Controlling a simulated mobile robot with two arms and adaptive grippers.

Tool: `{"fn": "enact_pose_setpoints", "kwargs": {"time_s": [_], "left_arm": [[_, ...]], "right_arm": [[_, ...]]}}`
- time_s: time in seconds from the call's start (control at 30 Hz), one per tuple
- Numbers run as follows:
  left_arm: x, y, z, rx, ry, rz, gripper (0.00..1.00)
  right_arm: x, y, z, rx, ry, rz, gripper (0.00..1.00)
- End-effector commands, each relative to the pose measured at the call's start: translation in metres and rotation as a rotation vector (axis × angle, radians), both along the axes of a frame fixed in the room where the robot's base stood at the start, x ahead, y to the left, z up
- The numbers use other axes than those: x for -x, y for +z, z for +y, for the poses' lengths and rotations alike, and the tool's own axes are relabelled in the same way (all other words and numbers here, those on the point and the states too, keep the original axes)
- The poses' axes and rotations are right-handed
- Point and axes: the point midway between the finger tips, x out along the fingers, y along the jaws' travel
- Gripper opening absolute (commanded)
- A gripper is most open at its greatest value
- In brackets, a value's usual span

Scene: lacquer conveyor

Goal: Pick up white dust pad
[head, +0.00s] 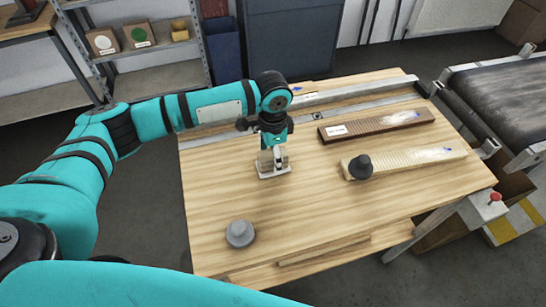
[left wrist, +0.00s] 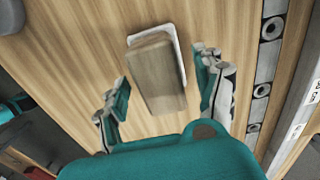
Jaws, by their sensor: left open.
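The white dust pad (head: 274,174) lies on the wooden table, a pale flat pad with a wooden block as its grip. In the left wrist view, the wooden block (left wrist: 158,75) covers most of it, and the white pad edge (left wrist: 178,40) shows at the top and right side. My left gripper (head: 276,150) is over the pad, pointing down. In the left wrist view its open fingers (left wrist: 162,78) stand on either side of the block, with visible gaps. Whether the fingertips reach down beside the block is hard to tell. My right gripper is not in view.
A grey round knobbed tool (head: 240,234) stands at the table's front left. A dark board (head: 375,125) and a light board (head: 420,160) lie to the right, with a black knobbed tool (head: 360,167) on the light one. A conveyor (head: 510,95) is beyond the right edge.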

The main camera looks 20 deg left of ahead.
Motion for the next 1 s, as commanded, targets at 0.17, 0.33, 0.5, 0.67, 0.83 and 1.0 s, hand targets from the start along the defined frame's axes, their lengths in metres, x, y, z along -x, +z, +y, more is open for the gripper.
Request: {"fn": "enact_pose_setpoints", "kwargs": {"time_s": [0.17, 0.33, 0.5, 0.67, 0.83, 1.0], "left_arm": [[0.000, -0.018, 0.000, 0.001, -0.001, 0.000, 0.69], [0.000, -0.022, 0.000, 0.000, -0.001, -0.001, 0.69], [0.000, -0.022, 0.000, 0.001, -0.001, -0.001, 0.59], [0.000, -0.021, 0.000, 0.001, -0.001, -0.001, 0.38], [0.000, -0.021, 0.000, 0.001, 0.000, -0.001, 0.16], [0.000, -0.021, 0.000, 0.001, 0.000, -0.001, 0.06]], "right_arm": [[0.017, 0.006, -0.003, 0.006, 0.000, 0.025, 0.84], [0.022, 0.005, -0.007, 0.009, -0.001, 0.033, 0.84], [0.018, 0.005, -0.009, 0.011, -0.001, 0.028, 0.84], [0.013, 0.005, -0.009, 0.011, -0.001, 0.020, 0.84], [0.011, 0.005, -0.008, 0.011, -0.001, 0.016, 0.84], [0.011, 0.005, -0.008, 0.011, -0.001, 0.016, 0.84]]}}
